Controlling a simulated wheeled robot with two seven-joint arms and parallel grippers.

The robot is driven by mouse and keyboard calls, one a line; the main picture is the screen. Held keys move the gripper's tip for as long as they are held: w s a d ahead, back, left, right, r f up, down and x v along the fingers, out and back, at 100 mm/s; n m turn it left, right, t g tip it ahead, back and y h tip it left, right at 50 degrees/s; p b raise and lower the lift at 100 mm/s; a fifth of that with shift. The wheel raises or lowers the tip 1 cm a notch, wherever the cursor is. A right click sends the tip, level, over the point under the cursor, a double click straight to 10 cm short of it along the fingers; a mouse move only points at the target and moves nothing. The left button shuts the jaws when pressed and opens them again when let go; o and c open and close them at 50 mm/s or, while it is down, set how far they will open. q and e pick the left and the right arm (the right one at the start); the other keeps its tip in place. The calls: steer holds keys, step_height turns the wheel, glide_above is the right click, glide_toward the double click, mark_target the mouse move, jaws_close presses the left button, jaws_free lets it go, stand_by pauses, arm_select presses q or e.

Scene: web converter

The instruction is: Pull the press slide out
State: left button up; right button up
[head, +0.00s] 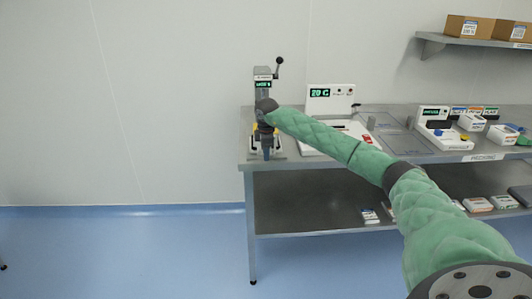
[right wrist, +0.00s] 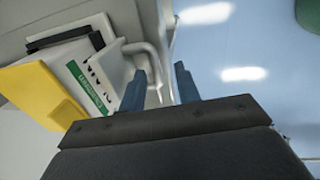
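The press (head: 262,82) stands at the left end of the bench, with a dark lever on top and a small green display. Its lower part is partly hidden by my right arm and gripper. My right gripper (head: 267,153) is in front of the press base. In the right wrist view, its two blue fingers (right wrist: 160,68) are spread apart. A pale bar handle (right wrist: 153,62) on the slide (right wrist: 100,75) shows at the gap between the fingertips; I cannot tell whether they touch it. The slide bears a green label, with yellow parts beside it. My left gripper is out of view.
The metal bench (head: 350,192) holds a white device with a "20 C" display (head: 330,97) right of the press, and several small boxes further right. A wall shelf (head: 470,40) carries cardboard boxes.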

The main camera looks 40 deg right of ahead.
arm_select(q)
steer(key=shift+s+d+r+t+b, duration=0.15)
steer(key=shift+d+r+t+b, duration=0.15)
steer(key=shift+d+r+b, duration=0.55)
arm_select(e)
step_height(320, 180, up, 8)
steer(key=s, duration=0.1)
steer(key=shift+s+a, duration=0.15)
steer(key=shift+a, duration=0.15)
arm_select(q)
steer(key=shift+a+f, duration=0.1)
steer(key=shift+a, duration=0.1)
arm_select(e)
steer(key=shift+f, duration=0.15)
